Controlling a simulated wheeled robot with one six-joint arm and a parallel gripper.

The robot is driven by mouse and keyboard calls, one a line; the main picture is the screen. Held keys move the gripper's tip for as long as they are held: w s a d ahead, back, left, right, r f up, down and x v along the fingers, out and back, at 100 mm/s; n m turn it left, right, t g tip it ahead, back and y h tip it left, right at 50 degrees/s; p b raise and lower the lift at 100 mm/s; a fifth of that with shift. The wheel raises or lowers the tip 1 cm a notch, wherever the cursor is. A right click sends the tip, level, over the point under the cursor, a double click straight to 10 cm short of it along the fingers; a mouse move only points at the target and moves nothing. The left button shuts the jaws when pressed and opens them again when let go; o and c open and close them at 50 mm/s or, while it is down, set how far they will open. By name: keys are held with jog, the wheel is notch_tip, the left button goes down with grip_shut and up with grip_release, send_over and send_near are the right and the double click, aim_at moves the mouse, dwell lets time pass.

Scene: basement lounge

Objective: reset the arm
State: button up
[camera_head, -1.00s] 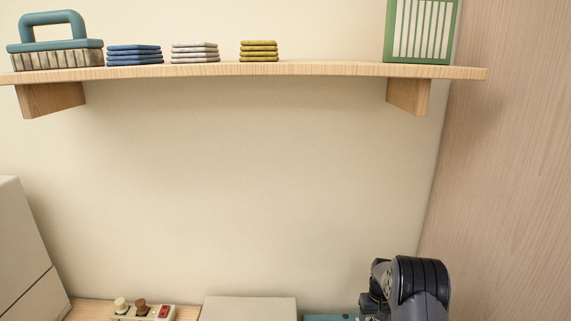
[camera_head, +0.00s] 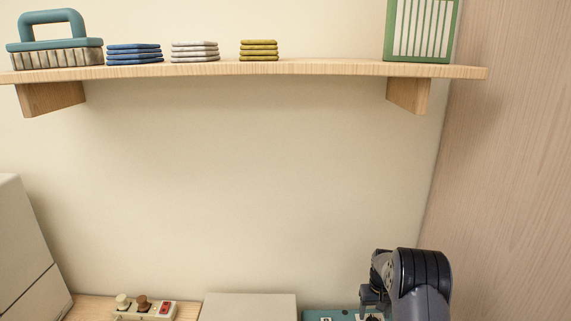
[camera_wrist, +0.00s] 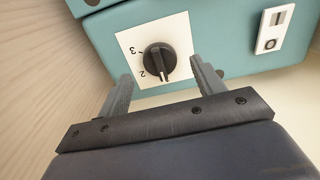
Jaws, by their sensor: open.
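My gripper (camera_wrist: 160,85) shows in the wrist view with its two grey fingers apart. Nothing is between the fingers in their grip. Beyond the fingertips is a black rotary knob (camera_wrist: 160,59) on a white plate marked with 2 and 3. The knob belongs to a teal box (camera_wrist: 215,32), which also carries a white rocker switch marked I and 0 (camera_wrist: 273,30). In the head view my arm is at the lower right, and the top of the teal box (camera_head: 312,315) shows beside it. The fingers are hidden in the head view.
A wooden shelf (camera_head: 330,69) spans the wall above, holding a teal-handled brush (camera_head: 52,42), folded cloth stacks (camera_head: 135,55) and a green striped box (camera_head: 421,30). Below are a power strip (camera_head: 145,309), a beige box (camera_head: 248,306) and a wooden panel (camera_head: 515,170) at right.

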notch_tip(320, 180, down, 3)
jog(key=shift+r, duration=0.1)
jog(key=shift+r+m+b, duration=0.1)
jog(key=shift+m+b, duration=0.2)
jog(key=shift+m, duration=0.7)
jog(key=m, duration=0.3)
jog(key=shift+m+b, duration=0.35)
jog(key=shift+m, duration=0.05)
jog(key=m+b, duration=0.1)
jog(key=m, duration=0.5)
jog(key=shift+b, duration=0.4)
notch_tip(320, 180, up, 10)
jog(key=p, duration=0.3)
jog(key=shift+f+p, duration=0.2)
jog(key=shift+p, duration=0.1)
